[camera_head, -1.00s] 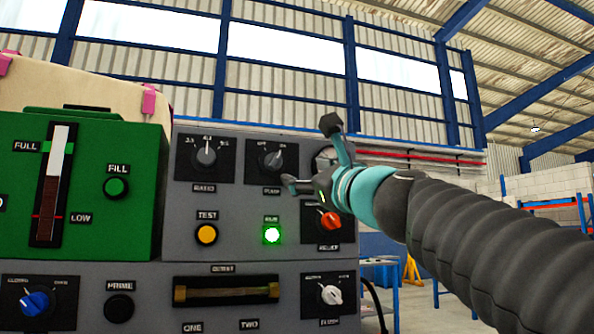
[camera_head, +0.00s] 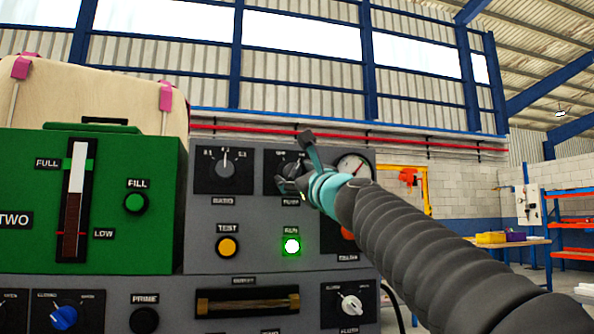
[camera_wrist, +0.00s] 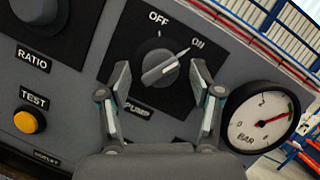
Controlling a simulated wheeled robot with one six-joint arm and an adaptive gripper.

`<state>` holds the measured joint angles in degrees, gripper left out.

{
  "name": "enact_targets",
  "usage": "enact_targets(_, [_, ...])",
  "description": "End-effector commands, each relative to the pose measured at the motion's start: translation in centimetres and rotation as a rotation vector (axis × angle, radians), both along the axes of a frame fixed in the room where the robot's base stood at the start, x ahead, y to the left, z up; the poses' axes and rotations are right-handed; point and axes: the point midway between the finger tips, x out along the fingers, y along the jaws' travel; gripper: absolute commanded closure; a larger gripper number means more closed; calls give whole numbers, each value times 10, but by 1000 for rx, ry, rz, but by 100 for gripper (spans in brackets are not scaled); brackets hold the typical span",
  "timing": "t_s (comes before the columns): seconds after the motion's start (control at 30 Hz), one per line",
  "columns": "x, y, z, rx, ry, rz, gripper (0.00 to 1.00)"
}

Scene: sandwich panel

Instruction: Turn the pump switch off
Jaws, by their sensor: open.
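The pump switch (camera_wrist: 160,68) is a grey rotary knob on a black plate marked OFF and ON, with PUMP below it. In the wrist view its pointer line is turned toward ON. In the head view the pump switch (camera_head: 291,168) is partly hidden by my gripper (camera_head: 291,165). My gripper (camera_wrist: 160,85) is open, with one finger on each side of the knob and gaps showing between fingers and knob. I cannot tell how far the fingertips are from the panel. The RUN lamp (camera_head: 292,246) glows green.
The pressure gauge (camera_wrist: 262,117) is close to the right finger. The RATIO knob (camera_head: 224,163) and yellow TEST button (camera_head: 227,247) are to the left. A red relief knob (camera_head: 347,233) is partly behind my arm. A green tank unit (camera_head: 30,150) stands at the left.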

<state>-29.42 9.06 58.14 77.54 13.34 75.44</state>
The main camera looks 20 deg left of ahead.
Motion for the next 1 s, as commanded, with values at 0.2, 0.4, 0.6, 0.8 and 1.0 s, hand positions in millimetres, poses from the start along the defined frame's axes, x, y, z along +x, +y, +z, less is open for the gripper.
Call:
enact_targets(0.2, [0, 0, 0, 0, 0, 0, 35])
enact_targets(0.4, [0, 0, 0, 0, 0, 0, 80])
enact_targets(0.6, [0, 0, 0, -1, 0, 0, 95])
enact_targets(0.8, [1, -1, 1, -29, -18, 0, 95])
enact_targets(1.0, [1, -1, 3, -119, -72, -1, 95])
